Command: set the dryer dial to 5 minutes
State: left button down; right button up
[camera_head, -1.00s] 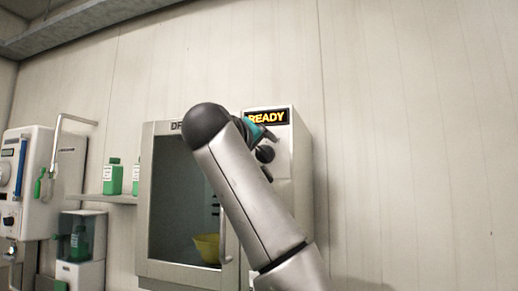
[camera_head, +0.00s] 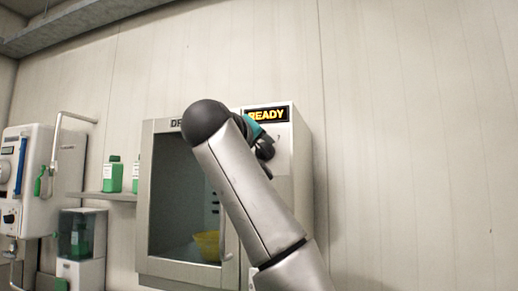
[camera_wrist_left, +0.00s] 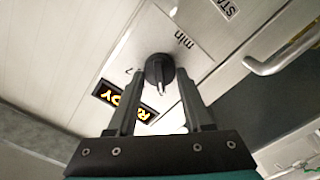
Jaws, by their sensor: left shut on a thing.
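The dryer (camera_head: 160,265) is a grey cabinet with a glass door at the left and a control panel at the right. Its black round dial (camera_wrist_left: 158,70) has a pointer ridge and sits on a pale plate marked "min". A lit display (camera_head: 266,115) beside it reads READY; it is upside down in the wrist view (camera_wrist_left: 122,101). My left gripper (camera_head: 264,148) is at the panel just below the display. In the wrist view its two fingers (camera_wrist_left: 160,80) are on either side of the dial, shut on it. The head view shows little of the dial. My right gripper is not in view.
A yellow bowl (camera_head: 207,244) is behind the dryer's glass. The dryer's door handle (camera_wrist_left: 284,64) juts out near the panel. Green bottles (camera_head: 113,174) stand on a shelf (camera_head: 104,196) at the left, near a white machine (camera_head: 38,205). The wall right of the dryer is bare.

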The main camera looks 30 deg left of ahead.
pick_arm(q)
jog(key=m+b, duration=0.2)
jog(key=m, duration=0.2)
jog(key=shift+d+r+m+b, duration=0.1)
jog(key=shift+m+b, duration=0.75)
jog(key=shift+m, duration=1.45)
jog(key=shift+c, duration=1.6)
grip_release()
